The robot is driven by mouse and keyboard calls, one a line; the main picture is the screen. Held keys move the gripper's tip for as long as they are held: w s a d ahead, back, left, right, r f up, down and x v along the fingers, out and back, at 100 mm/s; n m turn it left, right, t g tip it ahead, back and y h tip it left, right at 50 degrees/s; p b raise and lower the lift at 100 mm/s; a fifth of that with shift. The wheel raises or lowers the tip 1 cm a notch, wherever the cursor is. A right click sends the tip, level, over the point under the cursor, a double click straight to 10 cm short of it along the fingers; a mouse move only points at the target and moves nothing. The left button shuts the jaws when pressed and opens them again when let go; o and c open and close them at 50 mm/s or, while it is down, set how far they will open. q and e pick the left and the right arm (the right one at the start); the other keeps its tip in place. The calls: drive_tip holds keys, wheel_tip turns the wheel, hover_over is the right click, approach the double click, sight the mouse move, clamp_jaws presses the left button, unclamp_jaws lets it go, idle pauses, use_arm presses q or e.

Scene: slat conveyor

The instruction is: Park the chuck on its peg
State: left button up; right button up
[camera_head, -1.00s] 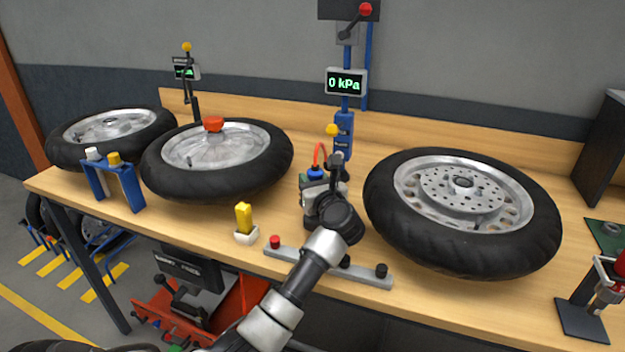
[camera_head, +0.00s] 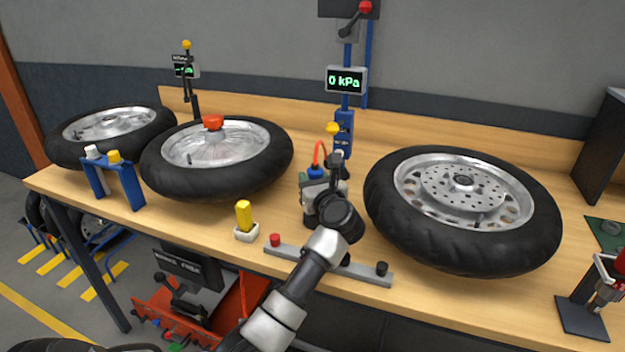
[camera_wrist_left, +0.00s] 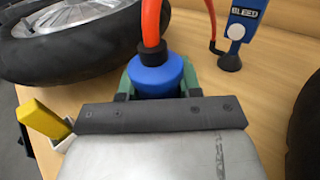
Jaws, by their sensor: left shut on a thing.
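The chuck (camera_head: 316,172) is a blue cylinder with a black collar and an orange-red hose rising from its top. It also shows in the left wrist view (camera_wrist_left: 157,78). My left gripper (camera_head: 312,181) is shut on it, with a green finger pad on either side, above the bench between two tyres. The chuck's lower end is hidden by my gripper. I cannot tell which part is its peg. A blue post marked BLEED (camera_wrist_left: 245,18) stands behind and to the right, with the hose running to it. My right gripper is out of view.
A spoked wheel (camera_head: 217,187) lies left and a disc wheel (camera_head: 460,265) lies close on the right. A grey bar (camera_head: 310,261) with red and black knobs lies at the bench's front edge. A yellow block (camera_head: 244,213) stands in a white holder. A blue stand (camera_head: 126,180) is farther left.

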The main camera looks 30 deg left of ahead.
use_arm(q)
drive_tip(key=shift+f+b, duration=0.65)
drive_tip(key=shift+f, duration=0.15)
drive_tip(key=o, duration=1)
drive_tip(key=shift+o, duration=0.2)
drive_tip(key=shift+r+p, duration=4.25)
drive_tip(key=shift+r, duration=1.3)
